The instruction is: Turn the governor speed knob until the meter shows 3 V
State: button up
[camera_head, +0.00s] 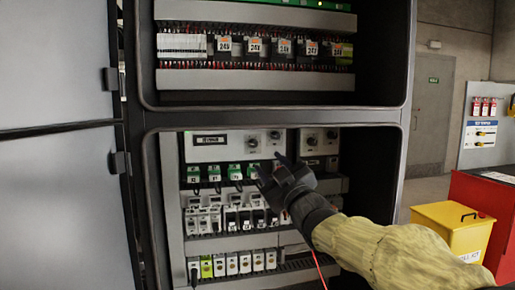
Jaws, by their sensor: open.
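My gripper (267,164) is open in front of the lower cabinet bay, its dark fingers pointing up and left. It appears empty. Just above its fingertips is a pale control unit (224,152) with a dark label or display (210,140), too small to read. Two dark round knobs, a left one (253,142) and a right one (275,135), sit on this unit. I cannot tell which knob is the governor speed knob. No meter reading is legible.
Rows of green terminals (234,171) and white breakers (231,218) lie below and behind my gripper. A red wire (320,268) hangs below my arm. The grey cabinet door (60,205) stands at left. A yellow box (450,225) and red cabinet (490,195) stand at right.

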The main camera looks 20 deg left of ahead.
aim_at(255, 146)
jog(key=p+x, duration=0.1)
jog(key=x, duration=0.8)
jog(key=shift+d+p, duration=0.1)
jog(key=shift+p, duration=0.2)
jog(key=shift+f, duration=0.1)
grip_shut()
